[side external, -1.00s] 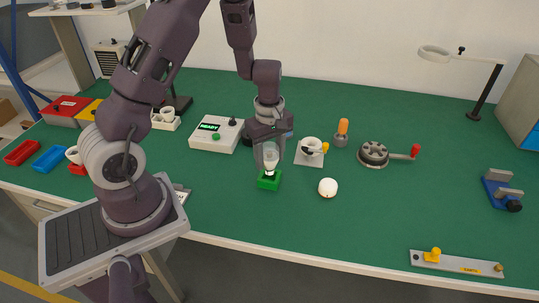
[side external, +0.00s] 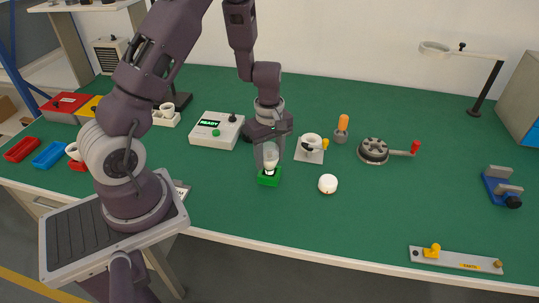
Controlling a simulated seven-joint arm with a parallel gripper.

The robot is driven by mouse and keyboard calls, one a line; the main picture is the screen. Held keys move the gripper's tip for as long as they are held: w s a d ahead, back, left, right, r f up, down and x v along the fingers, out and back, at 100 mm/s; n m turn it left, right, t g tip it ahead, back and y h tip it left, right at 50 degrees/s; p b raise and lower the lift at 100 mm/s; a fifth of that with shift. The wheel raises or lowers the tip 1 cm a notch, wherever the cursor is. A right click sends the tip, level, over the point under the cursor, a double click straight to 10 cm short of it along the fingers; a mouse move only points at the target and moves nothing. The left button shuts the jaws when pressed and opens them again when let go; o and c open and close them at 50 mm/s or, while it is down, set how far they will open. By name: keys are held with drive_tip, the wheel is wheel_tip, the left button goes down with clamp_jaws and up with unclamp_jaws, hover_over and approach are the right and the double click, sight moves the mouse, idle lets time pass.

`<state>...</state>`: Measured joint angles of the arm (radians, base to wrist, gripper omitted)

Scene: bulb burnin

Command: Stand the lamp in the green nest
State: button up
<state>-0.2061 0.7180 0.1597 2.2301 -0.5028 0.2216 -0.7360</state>
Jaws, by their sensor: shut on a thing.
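The lamp (side external: 270,157) is a clear bulb with a pale lower part, held upright between the fingers of my gripper (side external: 270,150). My gripper points down and is shut on the lamp. The green nest (side external: 269,179) is a small green block on the green table mat, directly below the lamp. The lamp's lower end is at the nest's top and appears to be in its opening. I cannot tell whether it rests on the bottom.
A white round knob-like piece (side external: 328,184) lies to the right of the nest. A socket on a white plate (side external: 311,147) stands behind it. A tester box reading READY (side external: 217,129) is at the back left.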

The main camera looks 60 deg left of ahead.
sight(269, 147)
drive_tip(key=shift+f, duration=0.8)
idle(0.7)
drive_tip(key=o, duration=1.4)
wheel_tip(269, 147, up, 7)
drive_tip(key=shift+r, duration=0.1)
